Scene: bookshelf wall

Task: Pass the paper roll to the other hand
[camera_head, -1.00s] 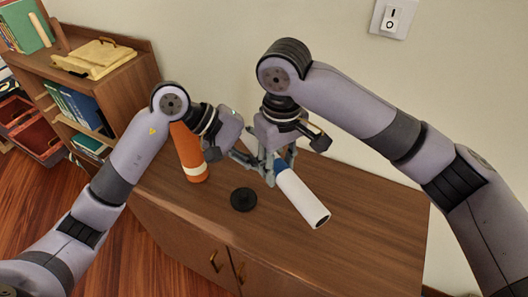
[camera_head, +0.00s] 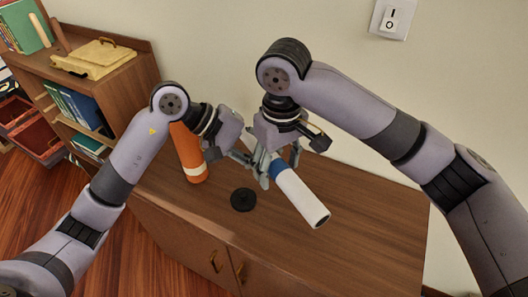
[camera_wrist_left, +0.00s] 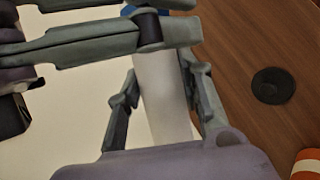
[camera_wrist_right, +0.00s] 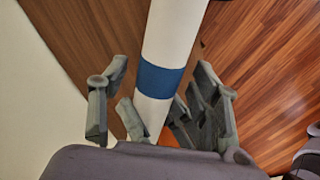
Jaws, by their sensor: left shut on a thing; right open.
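The paper roll (camera_head: 299,196) is a white tube with a blue band, held tilted above the cabinet top in the head view. My left gripper (camera_head: 248,160) reaches in from the left and is shut on the roll's upper part; in the left wrist view its fingers (camera_wrist_left: 160,105) lie on both sides of the white tube (camera_wrist_left: 162,95). My right gripper (camera_head: 275,170) is open around the roll close by. In the right wrist view its fingers (camera_wrist_right: 160,105) stand apart beside the tube, near the blue band (camera_wrist_right: 158,80). The roll's upper end is hidden in the head view.
An orange bottle (camera_head: 187,153) with a white band stands on the wooden cabinet top (camera_head: 370,215), behind my left gripper. A black disc (camera_head: 243,199) lies in front of it. A bookshelf (camera_head: 125,80) stands at the left. The right part of the top is clear.

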